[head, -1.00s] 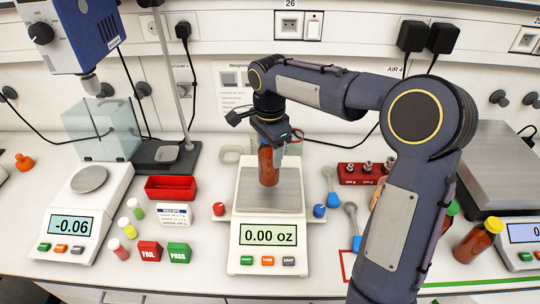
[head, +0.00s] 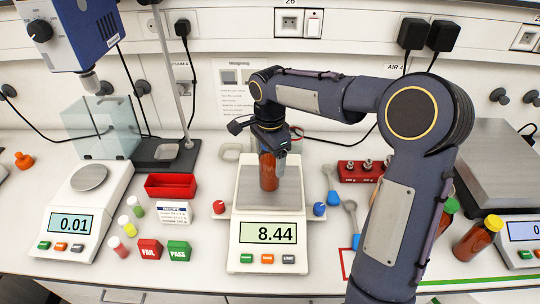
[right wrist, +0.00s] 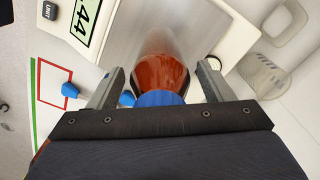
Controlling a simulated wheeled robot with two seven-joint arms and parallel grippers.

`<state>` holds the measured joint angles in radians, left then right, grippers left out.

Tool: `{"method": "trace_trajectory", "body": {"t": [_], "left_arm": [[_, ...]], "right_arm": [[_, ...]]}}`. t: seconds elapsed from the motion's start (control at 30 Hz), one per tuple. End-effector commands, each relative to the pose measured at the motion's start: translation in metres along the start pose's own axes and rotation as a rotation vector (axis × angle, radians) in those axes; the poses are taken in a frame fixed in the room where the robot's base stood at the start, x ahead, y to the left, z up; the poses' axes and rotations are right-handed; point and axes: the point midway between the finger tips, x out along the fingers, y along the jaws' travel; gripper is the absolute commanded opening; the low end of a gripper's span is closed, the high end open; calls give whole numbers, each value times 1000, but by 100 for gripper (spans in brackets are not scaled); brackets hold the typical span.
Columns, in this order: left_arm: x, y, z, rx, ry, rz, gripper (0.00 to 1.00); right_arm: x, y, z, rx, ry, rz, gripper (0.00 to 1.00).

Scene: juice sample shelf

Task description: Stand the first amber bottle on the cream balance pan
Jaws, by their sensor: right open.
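The amber bottle (head: 268,174) with a blue cap stands upright on the steel pan (head: 290,197) of the cream balance in the middle of the bench. The balance display (head: 268,233) reads 8.44. My right gripper (head: 272,152) is open around the top of the bottle. In the right wrist view the bottle (right wrist: 163,72) sits between the two spread fingers, with a gap on each side. My left gripper is not in view.
A red tray (head: 171,187), small vials and FAIL and PASS blocks (head: 179,251) lie left of the balance. Red and blue knobs (head: 319,209) flank it. Another balance (head: 76,215) stands left.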

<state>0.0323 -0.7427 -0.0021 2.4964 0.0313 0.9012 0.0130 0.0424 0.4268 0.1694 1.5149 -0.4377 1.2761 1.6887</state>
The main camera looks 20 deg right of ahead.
Motion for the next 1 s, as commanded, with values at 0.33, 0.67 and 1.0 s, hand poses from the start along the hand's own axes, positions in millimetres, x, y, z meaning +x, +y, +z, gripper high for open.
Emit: {"method": "trace_trajectory", "body": {"t": [0.33,0.67,1.0], "left_arm": [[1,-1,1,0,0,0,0],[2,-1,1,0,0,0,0],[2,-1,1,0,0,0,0]], "right_arm": [[-42,-1,0,1,0,-6,73],[-107,-1,0,0,0,-3,73],[-124,3,0,-12,-2,-4,73]]}}
